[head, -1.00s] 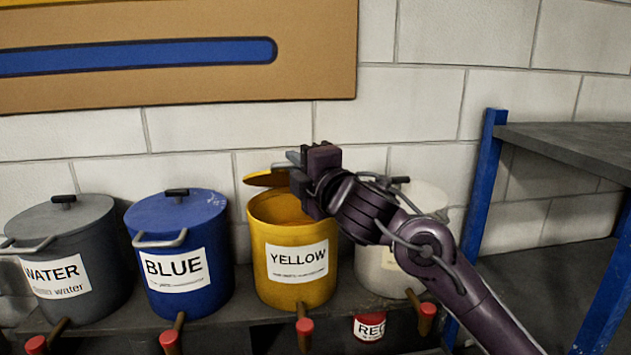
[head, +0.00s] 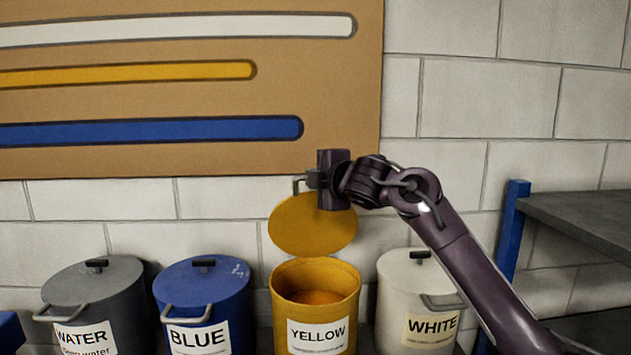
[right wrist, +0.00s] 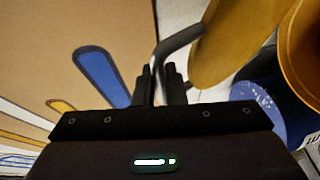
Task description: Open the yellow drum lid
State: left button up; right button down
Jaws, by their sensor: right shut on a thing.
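The yellow drum (head: 284,325) stands on the shelf with its mouth uncovered and yellow-orange contents showing. Its round yellow lid (head: 300,230) stands steeply raised above the drum's back rim, its flat face toward me. I cannot tell whether a hinge joins them. My right gripper (head: 313,180) is at the lid's upper edge, shut on the grey bent lid handle (head: 297,184). In the right wrist view the fingers (right wrist: 160,88) close on the handle (right wrist: 182,40), beside the lid (right wrist: 228,38); the drum's rim (right wrist: 286,45) shows at right. My left gripper is out of view.
A blue drum (head: 203,285) and a grey water drum (head: 92,290) stand to the left, a white drum (head: 410,290) to the right. A brown board (head: 200,100) with painted stripes hangs on the wall behind. A blue-framed rack (head: 511,225) stands at right.

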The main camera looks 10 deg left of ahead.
jog(key=shift+w+a+r+m+g+h+p, duration=0.1)
jog(key=shift+w+r+g, duration=0.1)
jog(key=shift+w, duration=0.3)
jog(key=shift+w+a+r+m+g+h+p, duration=0.1)
jog(key=shift+w+r+g+p, duration=0.1)
jog(key=shift+w, duration=0.25)
jog(key=shift+w+a+r+m+g+h+p, duration=0.1)
jog(key=shift+w+r+g, duration=0.1)
jog(key=shift+w, duration=0.45)
jog(key=c, duration=1.5)
grip_release()
